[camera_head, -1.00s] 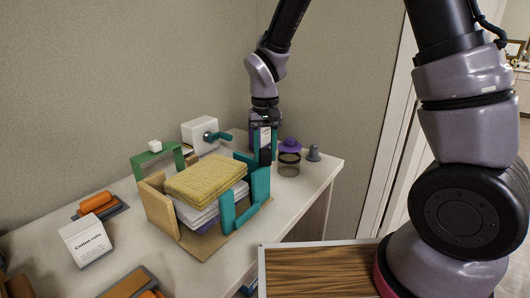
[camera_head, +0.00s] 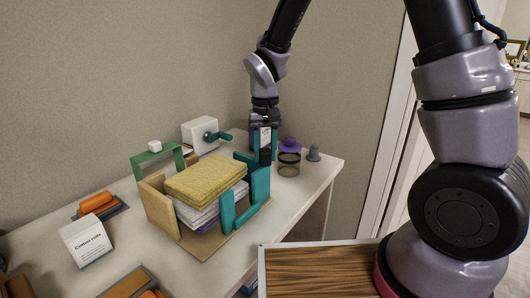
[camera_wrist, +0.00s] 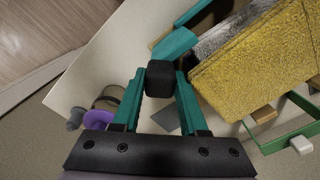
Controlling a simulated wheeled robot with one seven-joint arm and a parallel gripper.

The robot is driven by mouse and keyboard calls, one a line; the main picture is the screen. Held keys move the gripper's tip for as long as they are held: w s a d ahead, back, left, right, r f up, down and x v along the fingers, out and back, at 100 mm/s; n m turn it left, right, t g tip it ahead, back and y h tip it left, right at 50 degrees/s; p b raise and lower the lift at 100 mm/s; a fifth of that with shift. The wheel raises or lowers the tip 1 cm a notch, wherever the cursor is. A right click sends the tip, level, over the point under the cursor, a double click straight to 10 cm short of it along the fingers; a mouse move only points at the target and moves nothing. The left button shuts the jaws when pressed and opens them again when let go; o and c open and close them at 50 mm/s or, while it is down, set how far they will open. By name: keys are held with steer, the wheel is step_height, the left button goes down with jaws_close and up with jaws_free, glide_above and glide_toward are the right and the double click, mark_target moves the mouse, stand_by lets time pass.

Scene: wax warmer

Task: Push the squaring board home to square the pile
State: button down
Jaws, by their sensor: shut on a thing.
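The pile is a yellow folded layer (camera_head: 205,178) over white folded layers (camera_head: 208,208), on a tan base board (camera_head: 205,245). It also shows at the upper right of the wrist view (camera_wrist: 260,55). An upright tan board (camera_head: 160,208) stands at the pile's left, and teal upright pieces (camera_head: 260,185) stand at its right. I cannot tell for sure which piece is the squaring board. My gripper (camera_head: 265,150) points down at the pile's far right, its teal fingers shut on a black block (camera_wrist: 160,77). Whether the block joins the teal pieces is unclear.
Behind the pile stand a green frame (camera_head: 158,156) and a white box with a teal handle (camera_head: 200,135). A dark jar (camera_head: 289,164), a purple object (camera_head: 290,145) and a grey piece (camera_head: 314,153) stand right of my gripper. A cotton box (camera_head: 84,243) is at left.

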mark_target(237, 167)
steer(key=a, duration=0.5)
steer(key=s+a, duration=0.1)
steer(key=a, duration=0.2)
steer(key=shift+r, duration=0.1)
steer(key=shift+c, duration=2.2)
jaws_free()
steer(key=shift+a, duration=0.15)
steer(key=shift+r, duration=0.1)
step_height(237, 167, up, 10)
steer(key=shift+r, duration=0.25)
